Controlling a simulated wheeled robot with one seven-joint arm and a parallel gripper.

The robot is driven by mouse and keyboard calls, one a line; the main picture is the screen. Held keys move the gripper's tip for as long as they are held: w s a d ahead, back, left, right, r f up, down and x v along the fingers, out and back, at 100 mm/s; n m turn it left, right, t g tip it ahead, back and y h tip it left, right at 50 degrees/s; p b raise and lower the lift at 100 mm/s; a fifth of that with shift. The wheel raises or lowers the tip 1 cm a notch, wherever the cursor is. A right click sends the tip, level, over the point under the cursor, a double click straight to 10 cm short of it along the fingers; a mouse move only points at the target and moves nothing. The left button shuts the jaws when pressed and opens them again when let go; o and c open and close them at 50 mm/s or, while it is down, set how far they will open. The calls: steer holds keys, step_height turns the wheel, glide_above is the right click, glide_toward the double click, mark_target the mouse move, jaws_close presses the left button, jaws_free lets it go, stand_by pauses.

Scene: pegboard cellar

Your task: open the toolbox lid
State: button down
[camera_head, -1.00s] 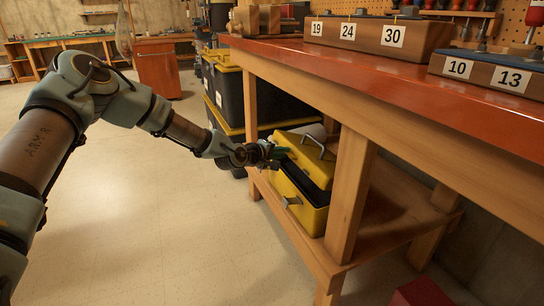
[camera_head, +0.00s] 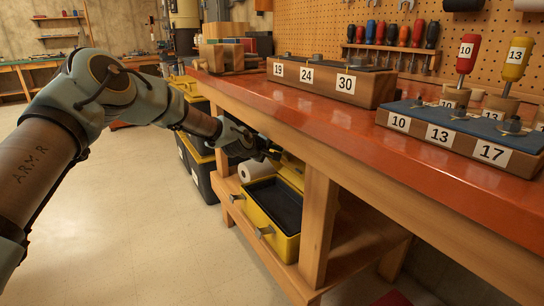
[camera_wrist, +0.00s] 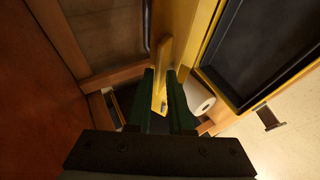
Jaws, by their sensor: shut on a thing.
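The yellow toolbox (camera_head: 283,243) sits on the workbench's lower shelf, with its dark inside showing. Its lid (camera_head: 291,174) is raised at the back, partly hidden behind my gripper and the bench edge. My gripper (camera_head: 274,154) is at the lid, under the bench top. In the wrist view the green fingers (camera_wrist: 165,75) are shut on a narrow yellow piece of the lid (camera_wrist: 163,88). The open black inside of the box (camera_wrist: 255,45) shows to the right there. Metal latches (camera_head: 264,231) hang on the box's front.
The red bench top (camera_head: 350,135) overhangs the toolbox closely. A wooden leg (camera_head: 317,225) stands right of it. Black and yellow bins (camera_head: 200,165) stand beyond. The floor at left is clear.

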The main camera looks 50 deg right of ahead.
steer(key=shift+w+r, duration=0.1)
steer(key=c, duration=1)
jaws_free()
steer(key=shift+o, duration=0.2)
steer(key=s+a, duration=0.1)
steer(key=a, duration=1.2)
steer(key=shift+r, duration=0.35)
steer(key=shift+s, duration=0.1)
